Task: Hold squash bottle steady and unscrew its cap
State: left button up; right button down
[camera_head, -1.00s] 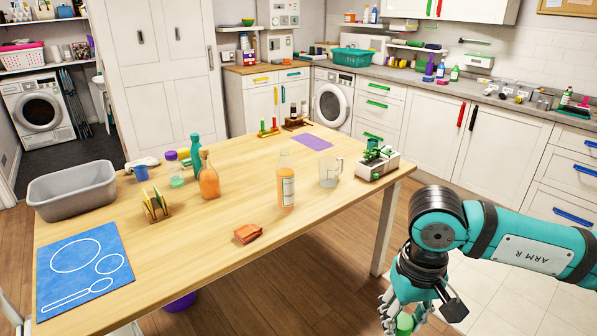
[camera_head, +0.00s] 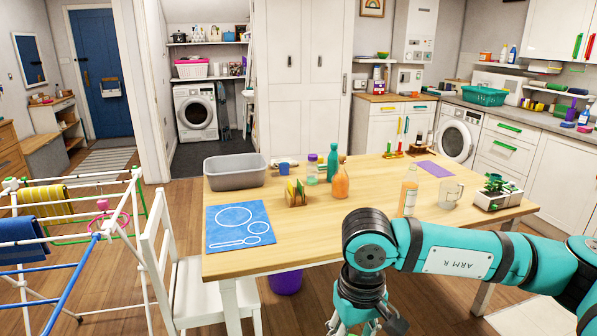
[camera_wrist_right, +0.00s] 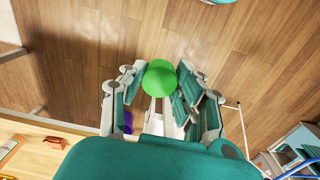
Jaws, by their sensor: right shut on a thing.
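A clear bottle of orange liquid with a pale label (camera_head: 409,192), probably the squash bottle, stands upright on the wooden table. I see no cap on its narrow top. My right gripper (camera_wrist_right: 160,85) is shut on a green round thing (camera_wrist_right: 159,77), which looks like a cap. In the head view my right gripper (camera_head: 364,326) hangs in front of the table's near edge, below the tabletop and apart from the bottle; the green thing is hardly visible there. My left gripper is not in view.
On the table (camera_head: 300,242) are an orange bottle (camera_head: 341,183), a teal bottle (camera_head: 333,163), a clear jug (camera_head: 451,194), a grey tub (camera_head: 235,183) and a blue mat (camera_head: 237,227). A white chair (camera_head: 190,275) and drying rack (camera_head: 75,245) stand left.

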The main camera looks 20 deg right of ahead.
aim_at(409, 185)
jog(key=i+l, duration=0.15)
jog(key=l, duration=0.2)
jog(key=i+l+u, duration=0.2)
jog(key=i+l, duration=0.15)
jog(key=l, duration=0.3)
jog(key=i+l, duration=0.1)
jog(key=l, duration=0.3)
jog(key=i+l+u, duration=0.1)
jog(key=l, duration=0.25)
jog(key=i+l, duration=0.2)
jog(key=l, duration=0.15)
jog(key=i+l+u, duration=0.1)
jog(key=l, duration=0.25)
jog(key=i+l, duration=0.15)
jog(key=l, duration=0.25)
jog(key=i+l, duration=0.1)
jog(key=l, duration=0.25)
jog(key=i+l, duration=0.15)
jog(key=l, duration=0.25)
jog(key=i+l, duration=0.1)
jog(key=l, duration=0.25)
jog(key=i+l, duration=0.15)
jog(key=l, duration=0.25)
jog(key=i+l, duration=0.1)
jog(key=l, duration=0.25)
jog(key=i+l, duration=0.15)
jog(key=l, duration=0.25)
jog(key=i+l, duration=0.1)
jog(key=l, duration=0.25)
